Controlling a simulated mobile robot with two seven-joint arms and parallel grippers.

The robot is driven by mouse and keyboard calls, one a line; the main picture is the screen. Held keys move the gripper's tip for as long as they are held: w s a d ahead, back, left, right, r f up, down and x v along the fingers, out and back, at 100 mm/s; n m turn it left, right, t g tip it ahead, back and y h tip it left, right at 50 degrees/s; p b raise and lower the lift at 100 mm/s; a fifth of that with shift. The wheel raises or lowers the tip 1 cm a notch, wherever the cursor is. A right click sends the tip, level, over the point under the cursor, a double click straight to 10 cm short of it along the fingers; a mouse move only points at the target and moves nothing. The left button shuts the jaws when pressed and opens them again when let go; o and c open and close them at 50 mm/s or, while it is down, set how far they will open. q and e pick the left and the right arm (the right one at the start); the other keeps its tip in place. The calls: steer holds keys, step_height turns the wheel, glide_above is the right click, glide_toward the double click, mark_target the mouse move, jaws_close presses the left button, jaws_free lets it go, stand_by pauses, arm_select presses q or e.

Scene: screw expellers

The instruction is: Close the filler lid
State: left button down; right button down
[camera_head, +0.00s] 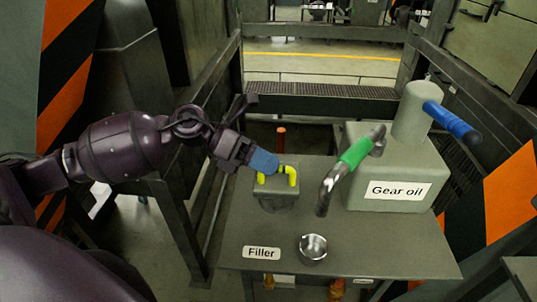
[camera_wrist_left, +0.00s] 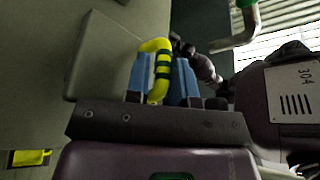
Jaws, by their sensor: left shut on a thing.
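The filler lid (camera_head: 265,196) is a grey square plate with a yellow handle (camera_head: 292,176), on the left part of the grey table top. My left gripper (camera_head: 264,162), with blue fingers, comes in from the left and is shut on the handle. In the left wrist view the yellow handle (camera_wrist_left: 162,66), with dark green bands, stands between the two blue fingers (camera_wrist_left: 160,82), and part of the grey lid (camera_wrist_left: 98,58) shows beside it. I cannot tell how far the lid is tilted. My right gripper is not in the head view.
A "Filler" label (camera_head: 261,253) and a shiny metal cup-like part (camera_head: 313,248) are at the table's front. A bent pipe with a green grip (camera_head: 355,153) and a "Gear oil" tank (camera_head: 388,200) with a blue handle (camera_head: 452,123) stand to the right. Frame posts surround the table (camera_head: 232,240).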

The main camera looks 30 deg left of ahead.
arm_select(q)
steer(key=shift+s+d+f, duration=0.2)
steer(key=shift+s+f, duration=0.15)
steer(key=shift+s, duration=0.05)
steer(key=c, duration=1.4)
jaws_free()
steer(key=shift+o, duration=1.4)
steer(key=shift+s, duration=0.15)
steer(key=shift+a+r, duration=0.1)
steer(key=shift+a, duration=0.2)
steer(key=v, duration=1)
steer(key=shift+r+b, duration=0.25)
steer(key=shift+b, duration=0.05)
steer(key=shift+w, duration=0.2)
